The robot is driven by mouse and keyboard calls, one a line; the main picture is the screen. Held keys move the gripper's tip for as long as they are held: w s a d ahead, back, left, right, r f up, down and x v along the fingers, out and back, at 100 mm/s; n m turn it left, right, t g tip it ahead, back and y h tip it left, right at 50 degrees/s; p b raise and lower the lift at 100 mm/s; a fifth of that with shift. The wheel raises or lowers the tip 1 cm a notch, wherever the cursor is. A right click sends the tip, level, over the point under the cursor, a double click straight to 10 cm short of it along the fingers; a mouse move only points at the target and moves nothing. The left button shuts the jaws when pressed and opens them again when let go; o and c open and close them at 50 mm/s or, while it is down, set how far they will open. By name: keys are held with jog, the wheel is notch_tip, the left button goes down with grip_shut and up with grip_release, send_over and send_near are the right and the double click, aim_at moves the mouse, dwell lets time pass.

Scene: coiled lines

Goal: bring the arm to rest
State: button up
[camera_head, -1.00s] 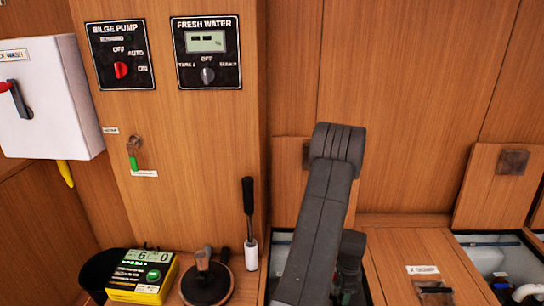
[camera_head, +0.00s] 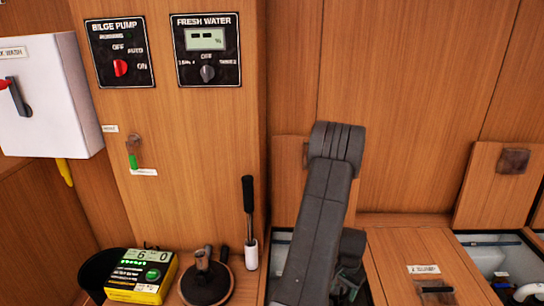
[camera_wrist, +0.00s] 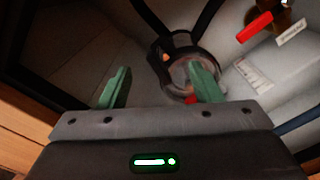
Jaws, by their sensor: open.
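My gripper shows in the wrist view (camera_wrist: 158,88), with two green fingers set wide apart and nothing held between them. Below it in that view is the inside of a pale compartment with a round, clear-topped fitting (camera_wrist: 178,75) and dark straps or hoses. The right finger overlaps the round fitting in the picture; I cannot tell whether they touch. In the head view my grey arm stands at the middle, and its lower end goes down toward an open hatch. The gripper fingers are not clear there.
A yellow meter (camera_head: 142,277), a dark round pump base (camera_head: 207,285) and a black-handled tool (camera_head: 249,222) stand left of my arm. A closed wooden hatch lid (camera_head: 425,270) and another open compartment (camera_head: 502,262) lie to the right. Two switch panels hang on the wall.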

jog(key=n, duration=0.6)
jog(key=shift+a+b, duration=0.1)
jog(key=shift+b, duration=0.3)
